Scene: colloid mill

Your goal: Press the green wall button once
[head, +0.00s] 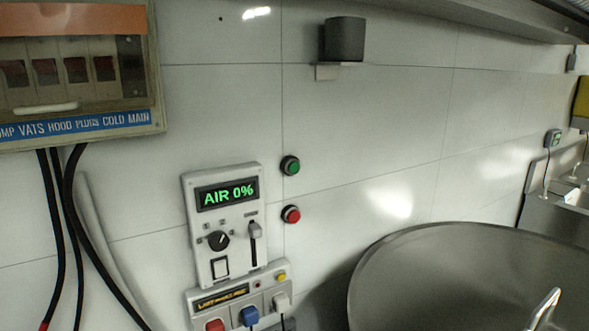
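The green wall button (290,166) is a round green cap in a dark ring on the tiled wall, right of the panel with the lit display. A similar red button (291,214) sits directly below it. Nothing touches or covers the green button. Neither of my grippers shows in the head view.
The control panel (223,222) reads "AIR 0%" and has a knob and a slider. Below it is a box with coloured plugs (240,300). A breaker box (75,70) with hanging cables is at left. A large metal vat (440,240) stands at lower right.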

